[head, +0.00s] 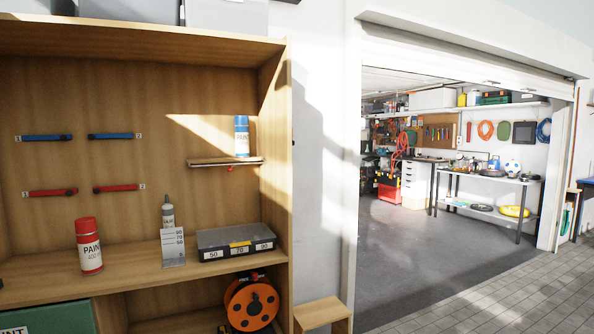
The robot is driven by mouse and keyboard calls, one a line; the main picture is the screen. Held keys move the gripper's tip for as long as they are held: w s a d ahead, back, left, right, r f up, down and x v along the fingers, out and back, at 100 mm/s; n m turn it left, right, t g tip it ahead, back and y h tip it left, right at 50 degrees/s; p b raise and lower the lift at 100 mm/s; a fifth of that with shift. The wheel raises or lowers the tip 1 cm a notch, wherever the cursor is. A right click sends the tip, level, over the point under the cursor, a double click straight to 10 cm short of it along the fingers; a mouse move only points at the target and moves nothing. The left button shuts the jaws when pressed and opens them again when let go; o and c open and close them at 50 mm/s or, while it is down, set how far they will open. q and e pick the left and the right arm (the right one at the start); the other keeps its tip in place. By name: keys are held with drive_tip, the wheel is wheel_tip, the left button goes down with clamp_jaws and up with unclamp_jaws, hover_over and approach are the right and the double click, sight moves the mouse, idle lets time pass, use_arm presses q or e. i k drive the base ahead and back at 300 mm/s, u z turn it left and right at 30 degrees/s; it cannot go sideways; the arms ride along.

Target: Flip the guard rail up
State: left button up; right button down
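A small wall shelf (198,162) is fixed to the right part of the wooden back panel. A thin strip along its front edge may be the guard rail; it lies low and flat, and no rail stands up in front of the shelf. A blue and white spray can (241,136) stands upright at the shelf's right end. Neither of my grippers is in the head view.
On the bench top (125,268) stand a red paint can (89,246), a grey tube (168,213) behind a numbered stand (173,249), and a grey case (235,242). Blue and red bars (48,137) hang on the back panel. An orange reel (251,303) sits below.

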sight(229, 169)
drive_tip(key=u, duration=0.85)
drive_tip(key=i, duration=1.1)
